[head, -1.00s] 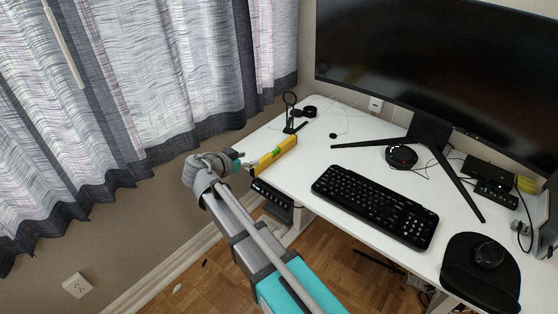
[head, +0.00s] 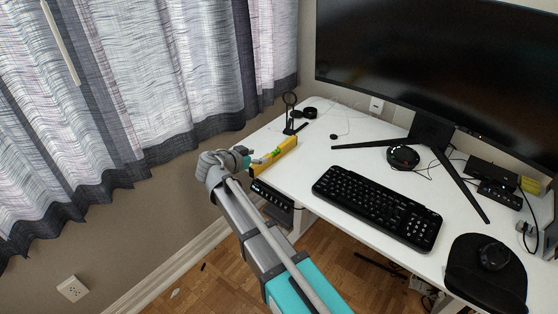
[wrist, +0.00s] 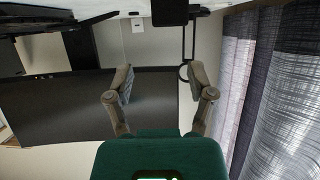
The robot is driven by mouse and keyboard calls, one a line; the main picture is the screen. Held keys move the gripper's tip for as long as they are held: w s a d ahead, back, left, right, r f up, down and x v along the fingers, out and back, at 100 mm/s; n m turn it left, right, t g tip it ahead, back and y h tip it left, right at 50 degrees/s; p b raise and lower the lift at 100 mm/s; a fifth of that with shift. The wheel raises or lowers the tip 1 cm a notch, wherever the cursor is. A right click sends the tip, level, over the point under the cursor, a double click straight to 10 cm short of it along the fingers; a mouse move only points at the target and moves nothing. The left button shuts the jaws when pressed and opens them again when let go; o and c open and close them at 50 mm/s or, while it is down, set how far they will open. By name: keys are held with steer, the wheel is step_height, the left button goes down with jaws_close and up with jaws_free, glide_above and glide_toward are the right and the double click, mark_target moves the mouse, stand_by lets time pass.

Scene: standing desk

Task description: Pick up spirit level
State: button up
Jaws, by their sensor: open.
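The yellow spirit level (head: 276,153), with a green vial, lies at the left edge of the white desk in the head view. I cannot make it out in the wrist view. My gripper (head: 251,158) is at the near left end of the level, just off the desk's left edge. Its wrist hides part of the hand there, and I cannot tell whether it touches the level. In the wrist view my gripper (wrist: 160,88) has its two fingers wide apart with nothing between them.
A black ring stand (head: 290,112) stands just behind the level. A black keyboard (head: 377,207) lies to the right on the white desk (head: 310,165), with a large monitor (head: 440,60) behind. A curtain (head: 150,80) hangs to the left.

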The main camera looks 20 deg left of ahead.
mark_target(273, 152)
steer(key=shift+b+x, duration=0.35)
steer(key=shift+x, duration=1.2)
steer(key=shift+w+f+b, duration=0.5)
steer(key=shift+w, duration=0.05)
steer(key=b+x, duration=0.1)
steer(key=x, duration=0.1)
steer(key=shift+w+f, duration=0.3)
steer(key=shift+w, duration=0.05)
steer(key=shift+w+d+f+b, duration=0.1)
steer(key=shift+w+d+b, duration=0.2)
steer(key=shift+w, duration=0.15)
jaws_close()
